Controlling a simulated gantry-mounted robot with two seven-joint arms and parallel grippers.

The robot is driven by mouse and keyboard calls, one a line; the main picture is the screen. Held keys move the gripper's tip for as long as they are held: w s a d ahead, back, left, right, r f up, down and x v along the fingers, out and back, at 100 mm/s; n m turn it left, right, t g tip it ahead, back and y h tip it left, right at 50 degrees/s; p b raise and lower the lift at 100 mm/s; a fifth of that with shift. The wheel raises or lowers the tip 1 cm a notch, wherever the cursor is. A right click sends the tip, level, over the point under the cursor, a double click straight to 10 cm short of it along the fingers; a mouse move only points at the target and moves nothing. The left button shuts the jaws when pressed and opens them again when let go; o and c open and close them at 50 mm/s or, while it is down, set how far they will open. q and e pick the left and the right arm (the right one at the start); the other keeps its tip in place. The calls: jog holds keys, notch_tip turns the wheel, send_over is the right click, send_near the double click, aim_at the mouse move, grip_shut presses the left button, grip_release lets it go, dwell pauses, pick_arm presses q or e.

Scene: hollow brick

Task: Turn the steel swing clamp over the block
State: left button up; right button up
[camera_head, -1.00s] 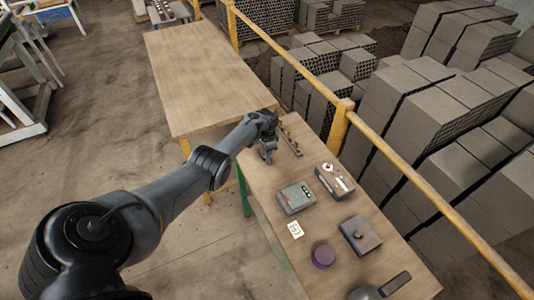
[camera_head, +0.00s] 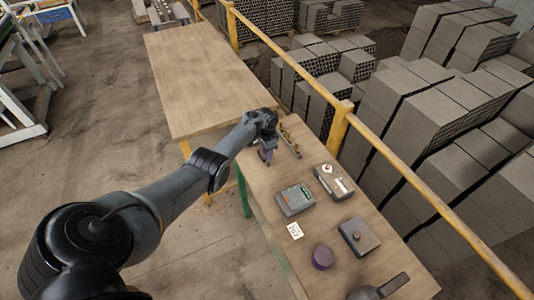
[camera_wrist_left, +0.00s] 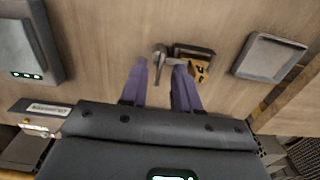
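The steel swing clamp (camera_wrist_left: 160,58) shows in the left wrist view as a grey metal lever. It lies between the fingertips of my left gripper (camera_wrist_left: 162,66), with its arm running right toward a small dark block (camera_wrist_left: 194,51) with a yellow-orange part. My left gripper (camera_head: 267,156) is open, its two purple fingers apart, one on either side of the lever. I cannot tell whether a finger touches it. In the head view the gripper hangs over the table's far part, and the clamp is too small to make out there.

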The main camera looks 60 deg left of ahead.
pick_arm(q)
notch_tip(320, 180, up, 9)
jog(key=p, duration=0.2)
jog(key=shift+s, duration=0.1)
dwell(0.5)
